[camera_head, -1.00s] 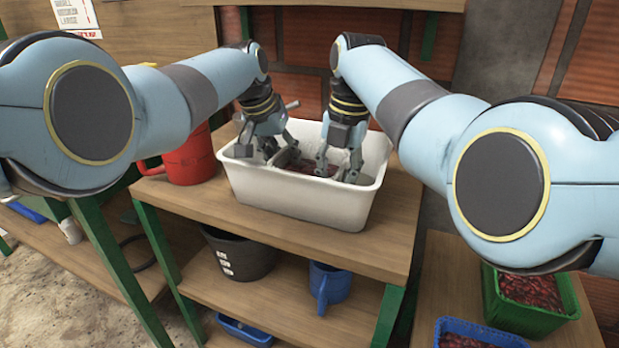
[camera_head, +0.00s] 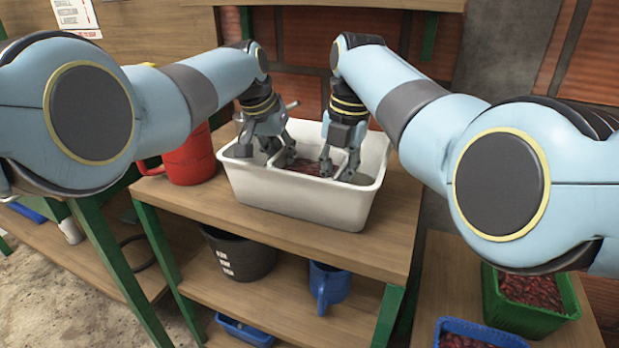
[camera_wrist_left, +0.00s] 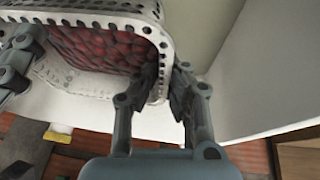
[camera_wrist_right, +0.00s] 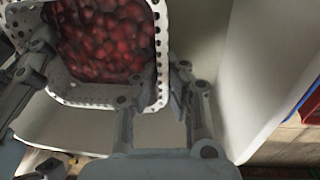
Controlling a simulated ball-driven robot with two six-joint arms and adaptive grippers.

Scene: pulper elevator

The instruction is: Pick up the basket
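The basket (camera_head: 300,166) is a white perforated container holding red cherries, inside a white tub. Its rim with round holes shows in the left wrist view (camera_wrist_left: 120,15) and in the right wrist view (camera_wrist_right: 157,40). My left gripper (camera_head: 258,150) reaches into the tub at the basket's left end; in its wrist view the fingers (camera_wrist_left: 166,85) are close together on either side of the basket wall. My right gripper (camera_head: 338,165) is likewise at the right end, its fingers (camera_wrist_right: 168,88) closed around the wall. The basket's underside is hidden.
The white tub (camera_head: 290,204) stands on a wooden table (camera_head: 165,195). A red jug (camera_head: 190,160) is close to its left. A black bucket (camera_head: 238,256) and a blue jug (camera_head: 328,287) are on the shelf below. Green (camera_head: 530,317) and blue crates of cherries stand lower right.

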